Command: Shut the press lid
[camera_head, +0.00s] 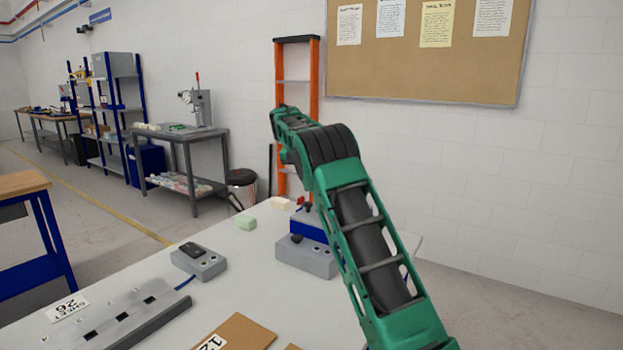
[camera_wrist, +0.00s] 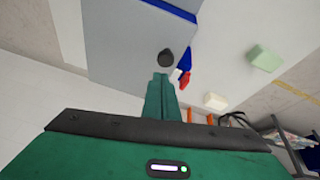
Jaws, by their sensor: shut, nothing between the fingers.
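The press (camera_head: 305,260) stands on the light table, a grey base with a blue part (camera_head: 306,228) above it, partly hidden by my arm. In the wrist view a broad grey plate, which looks like the press lid (camera_wrist: 125,50), fills the upper middle, with blue along its top edge. A black knob (camera_wrist: 166,57) is near its right edge. My gripper (camera_wrist: 161,76) is shut and empty, its fingertips just below the knob in the picture; I cannot tell whether they touch. The gripper is not clear in the head view. How far the lid is closed is unclear.
A green foam block (camera_head: 245,222) and a cream block (camera_head: 281,203) lie left of the press. A grey control box (camera_head: 198,262) and a slotted bar (camera_head: 125,318) are on the left of the table. A small red part (camera_wrist: 185,78) is beside the plate.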

